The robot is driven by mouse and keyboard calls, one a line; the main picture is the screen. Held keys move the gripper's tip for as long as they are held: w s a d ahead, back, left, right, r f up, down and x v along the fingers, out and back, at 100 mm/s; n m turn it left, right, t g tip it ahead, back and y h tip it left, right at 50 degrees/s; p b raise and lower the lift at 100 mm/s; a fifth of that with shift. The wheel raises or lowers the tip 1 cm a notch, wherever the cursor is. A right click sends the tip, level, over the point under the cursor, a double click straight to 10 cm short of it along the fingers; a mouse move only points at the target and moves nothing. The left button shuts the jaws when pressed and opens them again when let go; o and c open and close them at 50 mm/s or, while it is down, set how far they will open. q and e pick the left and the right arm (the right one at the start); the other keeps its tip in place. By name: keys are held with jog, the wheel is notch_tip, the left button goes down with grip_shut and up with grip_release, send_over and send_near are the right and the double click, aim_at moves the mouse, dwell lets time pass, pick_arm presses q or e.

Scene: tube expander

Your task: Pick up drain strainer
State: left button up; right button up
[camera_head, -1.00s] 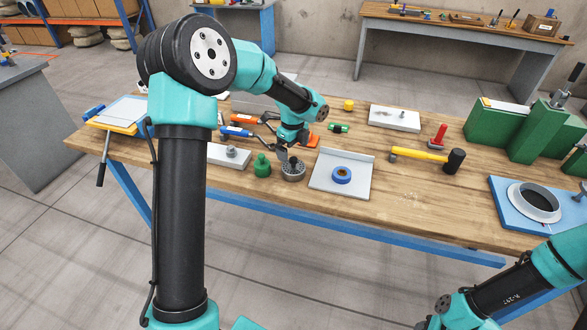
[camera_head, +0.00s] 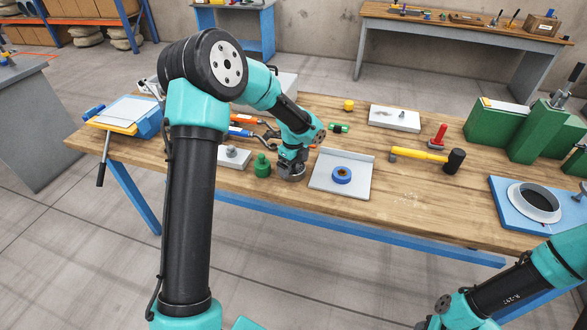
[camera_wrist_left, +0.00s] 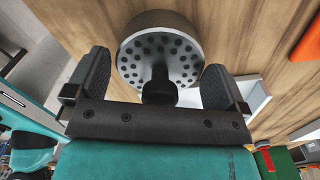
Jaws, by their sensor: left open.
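The drain strainer (camera_wrist_left: 158,50) is a round grey metal piece with many dark holes and a dark knob in its middle. In the left wrist view it lies between the two black fingers of my left gripper (camera_wrist_left: 155,85), which are open with a gap on each side. In the head view my left gripper (camera_head: 291,166) is right over the strainer (camera_head: 290,177) and hides most of it. The strainer sits on the wooden bench between a green bottle-shaped piece and a grey tray. My right arm shows at the lower right; its fingers cannot be made out.
The green piece (camera_head: 262,165) stands close on the left. The grey tray (camera_head: 341,186) with a blue ring (camera_head: 342,174) is close on the right. A yellow hammer (camera_head: 425,156) lies further right. The bench front between tray and blue plate (camera_head: 510,222) is clear.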

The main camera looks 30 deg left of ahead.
pick_arm(q)
jog(key=shift+f, duration=0.15)
dwell(0.3)
jog(key=c, duration=0.6)
jog(key=shift+r, duration=1.55)
jog(key=shift+s+d+r, duration=0.1)
jog(key=shift+s+r, duration=0.05)
jog(key=shift+r, duration=0.2)
jog(key=s+d, duration=0.2)
jog(key=s, duration=0.2)
jog(key=s+d, duration=0.3)
jog(key=s, duration=0.2)
jog(key=s+d+r, duration=0.1)
jog(key=s+d, duration=0.1)
jog(key=s, duration=0.3)
jog(key=shift+d+r, duration=0.1)
jog(key=shift+d, duration=0.1)
jog(key=shift+w, duration=0.1)
